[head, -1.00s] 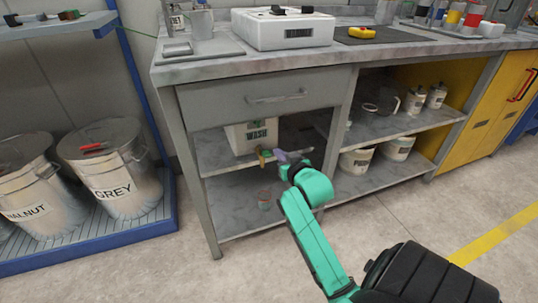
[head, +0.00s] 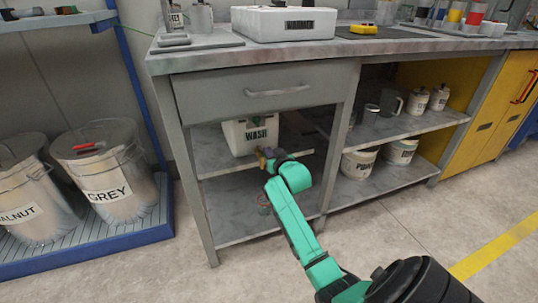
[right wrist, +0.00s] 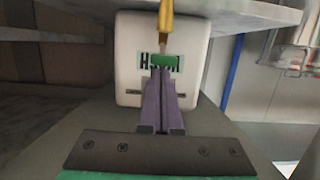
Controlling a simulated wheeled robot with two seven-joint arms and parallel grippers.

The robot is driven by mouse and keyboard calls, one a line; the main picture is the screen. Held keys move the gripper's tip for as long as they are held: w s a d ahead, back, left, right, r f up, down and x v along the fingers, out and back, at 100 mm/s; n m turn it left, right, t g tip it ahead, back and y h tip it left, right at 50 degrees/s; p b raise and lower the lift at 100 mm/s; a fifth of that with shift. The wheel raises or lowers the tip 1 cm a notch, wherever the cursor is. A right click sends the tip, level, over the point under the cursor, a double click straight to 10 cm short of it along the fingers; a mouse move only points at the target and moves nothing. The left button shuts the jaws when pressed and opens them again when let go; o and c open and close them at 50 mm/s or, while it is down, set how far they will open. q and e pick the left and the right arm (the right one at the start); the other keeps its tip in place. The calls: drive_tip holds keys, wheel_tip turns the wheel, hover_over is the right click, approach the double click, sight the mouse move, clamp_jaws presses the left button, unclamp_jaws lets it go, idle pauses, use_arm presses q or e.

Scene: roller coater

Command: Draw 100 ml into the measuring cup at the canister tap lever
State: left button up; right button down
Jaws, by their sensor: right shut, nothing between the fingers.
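The white canister marked WASH (head: 249,136) stands on the upper shelf under the bench drawer. It shows upside down in the right wrist view (right wrist: 135,45). Its yellow tap (right wrist: 166,22) points out over the shelf's front edge, with a green piece, apparently the lever (right wrist: 163,60), at its end. My right gripper (right wrist: 160,73) is shut and empty, its purple fingertips right at the green piece; I cannot tell whether they touch. In the head view the right gripper (head: 269,160) is at the tap.
A grey drawer (head: 268,90) sits above the canister. The right bay holds a jug (head: 391,105), small bottles and lidded tubs (head: 402,152). GREY (head: 108,175) and WALNUT bins stand at left. The floor in front is clear.

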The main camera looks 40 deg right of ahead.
use_arm(q)
wheel_tip(320, 180, down, 6)
drive_tip(key=t+b, duration=0.1)
drive_tip(key=b, duration=0.4)
drive_tip(key=shift+d+n+t, duration=0.2)
drive_tip(key=shift+n+t, duration=0.1)
drive_tip(key=shift+n, duration=0.1)
use_arm(e)
drive_tip(key=f+t, duration=0.1)
drive_tip(key=s+f+t+h, duration=0.1)
drive_tip(key=f, duration=0.1)
drive_tip(key=shift+a+f+t, duration=0.2)
drive_tip(key=shift+t, duration=0.2)
idle(0.9)
